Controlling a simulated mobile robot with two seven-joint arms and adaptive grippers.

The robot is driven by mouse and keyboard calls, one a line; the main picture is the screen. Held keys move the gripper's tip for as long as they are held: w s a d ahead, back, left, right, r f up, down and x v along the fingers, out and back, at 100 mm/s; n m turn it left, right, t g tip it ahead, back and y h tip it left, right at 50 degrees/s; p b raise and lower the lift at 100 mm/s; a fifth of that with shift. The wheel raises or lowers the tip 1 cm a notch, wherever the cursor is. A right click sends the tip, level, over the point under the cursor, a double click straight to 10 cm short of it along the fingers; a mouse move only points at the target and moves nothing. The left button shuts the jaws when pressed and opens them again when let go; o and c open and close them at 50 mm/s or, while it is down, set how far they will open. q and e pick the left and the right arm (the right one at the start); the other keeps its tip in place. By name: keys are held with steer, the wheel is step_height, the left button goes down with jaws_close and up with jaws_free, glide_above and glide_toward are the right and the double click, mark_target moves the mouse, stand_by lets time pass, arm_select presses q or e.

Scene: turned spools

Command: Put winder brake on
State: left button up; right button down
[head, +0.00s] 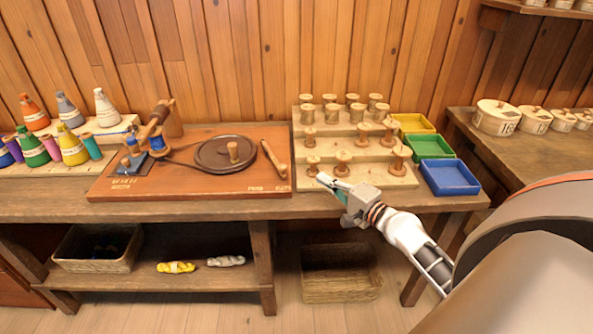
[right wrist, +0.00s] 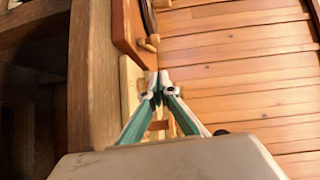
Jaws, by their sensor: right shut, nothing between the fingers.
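The winder (head: 150,140) is mounted on a reddish-brown board (head: 200,183) on the bench. A dark wheel (head: 215,153) with a wooden knob sits on the board, joined to the winder by a belt. A slim wooden lever (head: 275,158), which looks like the brake, stands at the board's right end, tilted. My right gripper (head: 324,180) is shut and empty, at the front of the spool rack and to the right of the lever. In the right wrist view its fingertips (right wrist: 158,82) meet, with the board's edge (right wrist: 130,30) beyond. My left gripper is out of view.
The stepped spool rack (head: 376,142) holds several wooden spools close to my right gripper. Yellow, green and blue trays (head: 450,177) stand to its right. Thread cones (head: 72,145) stand at the far left. The bench front edge (head: 200,208) is clear.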

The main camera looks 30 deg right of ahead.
steer(key=w, duration=0.6)
steer(key=shift+a+f, duration=0.1)
steer(key=shift+a, duration=0.25)
steer(key=shift+w+a+f+p, duration=0.1)
steer(key=shift+w+a+p, duration=0.4)
steer(key=shift+w+a, duration=0.7)
steer(key=shift+w+a+f, duration=0.15)
steer(key=shift+w+a, duration=0.15)
steer(key=shift+a, duration=0.1)
